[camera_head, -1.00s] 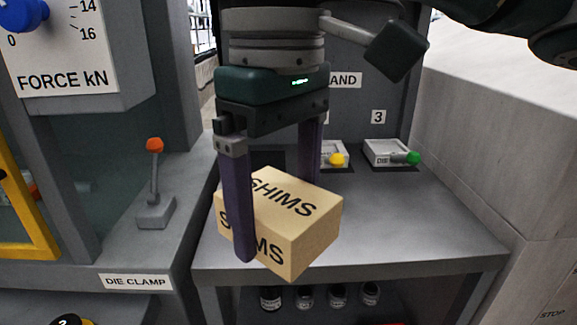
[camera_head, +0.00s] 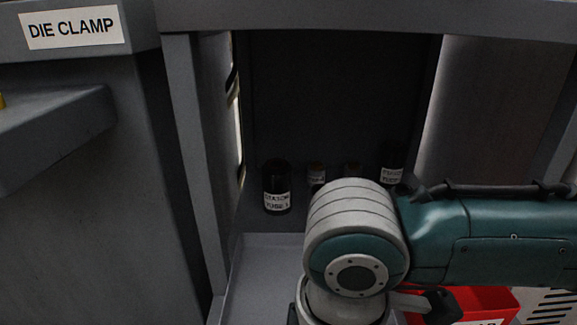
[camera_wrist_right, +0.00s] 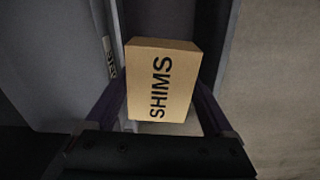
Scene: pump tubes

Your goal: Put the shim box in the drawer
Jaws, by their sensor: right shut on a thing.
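The shim box (camera_wrist_right: 162,85) is a tan carton marked SHIMS, seen in the right wrist view. My right gripper (camera_wrist_right: 161,98) is shut on it, with one dark purple finger at each side. In the head view the box and the gripper's fingers are out of sight; only my right arm and wrist show, at the lower right. A pale grey, tray-like surface (camera_head: 258,270) with a raised left edge lies below the shelf in the head view. It looks like an open drawer, partly hidden by my arm. My left gripper is not in view.
Several dark labelled bottles, one of them a tube bottle (camera_head: 277,188), stand in the dark recess under the bench. A grey upright post (camera_head: 197,150) bounds it on the left. A red bin (camera_head: 480,300) is at lower right. The DIE CLAMP cabinet (camera_head: 75,150) stands left.

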